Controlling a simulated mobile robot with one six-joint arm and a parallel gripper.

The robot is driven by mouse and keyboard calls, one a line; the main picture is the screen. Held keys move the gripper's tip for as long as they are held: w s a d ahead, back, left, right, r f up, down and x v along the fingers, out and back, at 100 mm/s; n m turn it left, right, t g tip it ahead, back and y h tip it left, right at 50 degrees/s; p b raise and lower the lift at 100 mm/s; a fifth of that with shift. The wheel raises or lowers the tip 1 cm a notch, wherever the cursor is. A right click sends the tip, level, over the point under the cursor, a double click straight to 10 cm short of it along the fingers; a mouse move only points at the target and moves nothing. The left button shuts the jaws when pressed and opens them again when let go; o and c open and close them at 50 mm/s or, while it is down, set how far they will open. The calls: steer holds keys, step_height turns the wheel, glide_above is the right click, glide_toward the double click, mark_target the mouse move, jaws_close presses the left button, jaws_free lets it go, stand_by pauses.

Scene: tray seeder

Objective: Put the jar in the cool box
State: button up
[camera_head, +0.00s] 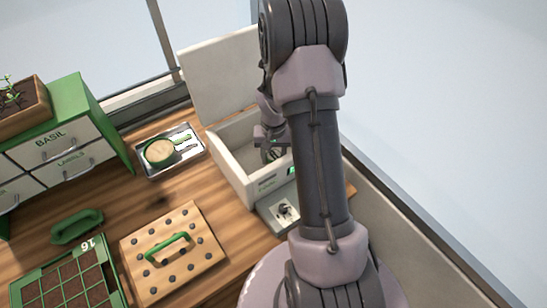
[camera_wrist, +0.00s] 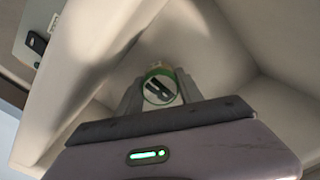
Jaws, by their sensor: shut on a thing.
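The cool box (camera_head: 222,158) is a white open-topped box at the back of the bench, with its lid (camera_head: 222,80) raised. My gripper (camera_head: 272,152) reaches down into the opening, partly covered by my arm. In the wrist view my gripper (camera_wrist: 160,95) is shut on the jar (camera_wrist: 162,86), a small round thing with a green rim and a dark marking on its pale top. The box's pale inner walls (camera_wrist: 240,60) surround it. I cannot tell whether the jar touches the box floor. The jar cannot be made out in the head view.
A grey panel with a switch (camera_head: 284,211) sits before the box.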

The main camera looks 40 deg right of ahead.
steer(key=shift+f, duration=0.1)
steer(key=o, duration=1.4)
